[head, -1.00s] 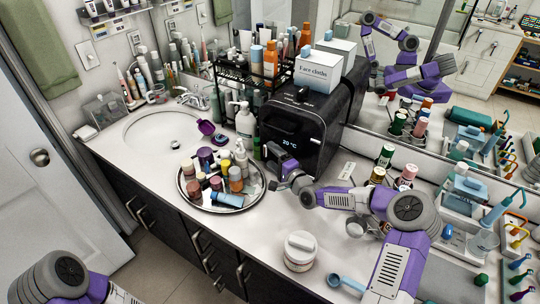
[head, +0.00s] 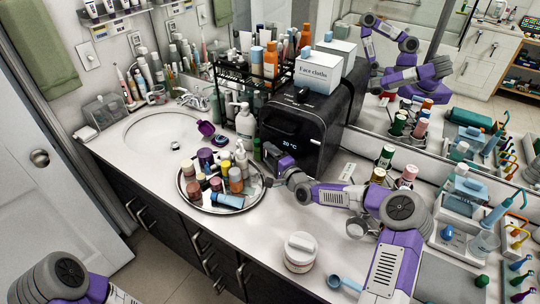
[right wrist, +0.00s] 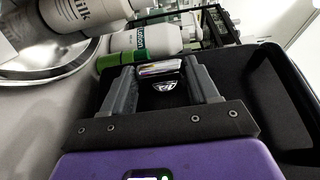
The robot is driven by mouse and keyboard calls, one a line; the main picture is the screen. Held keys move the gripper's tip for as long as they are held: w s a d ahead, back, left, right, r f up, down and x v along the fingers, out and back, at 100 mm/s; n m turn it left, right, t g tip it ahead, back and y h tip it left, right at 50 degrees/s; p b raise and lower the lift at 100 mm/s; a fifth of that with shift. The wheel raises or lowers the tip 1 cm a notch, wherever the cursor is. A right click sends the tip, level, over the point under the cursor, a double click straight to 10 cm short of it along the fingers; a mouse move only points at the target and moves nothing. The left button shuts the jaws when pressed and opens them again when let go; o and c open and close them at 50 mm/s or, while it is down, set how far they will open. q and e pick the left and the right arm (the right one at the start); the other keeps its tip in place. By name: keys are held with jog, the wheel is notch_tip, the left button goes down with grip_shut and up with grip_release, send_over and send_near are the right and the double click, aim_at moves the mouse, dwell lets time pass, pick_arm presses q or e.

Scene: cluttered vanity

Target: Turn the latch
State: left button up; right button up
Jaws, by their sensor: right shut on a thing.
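The black box-shaped appliance (head: 318,130) stands on the counter against the mirror, with a lit "20 °C" display on its front. My right gripper (head: 269,151) is at the left part of its front. In the right wrist view the gripper's two grey fingers (right wrist: 162,82) stand on either side of a small shiny latch (right wrist: 160,67) and are shut on it. A white symbol shows on the black face (right wrist: 232,70) just below the latch. In the head view the gripper hides the latch. My left arm shows at bottom left, but its gripper is out of view.
A round tray (head: 236,207) crowded with bottles sits just left of my right gripper. A green-capped bottle (right wrist: 116,62) stands close to the fingers. A white jar (head: 299,254) stands near the counter's front edge.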

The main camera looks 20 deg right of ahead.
jog(key=shift+w+a+r+n+g+h+p, duration=0.1)
jog(key=shift+r+n+g+h+p, duration=0.25)
jog(key=shift+g+p, duration=0.8)
jog(key=shift+s+d+r+n+g+h+p, duration=0.15)
jog(key=shift+n+g+h+p, duration=0.15)
jog(key=shift+g+h+p, duration=0.8)
jog(key=shift+w+a+r+n+g+y+p, duration=0.25)
jog(key=shift+g+p, duration=0.5)
jog(key=shift+p, duration=0.8)
jog(key=shift+s+d, duration=0.1)
jog(key=shift+d, duration=0.05)
jog(key=o, duration=1.1)
jog(key=shift+c, duration=0.2)
jog(key=v, duration=0.7)
jog(key=shift+s, duration=0.25)
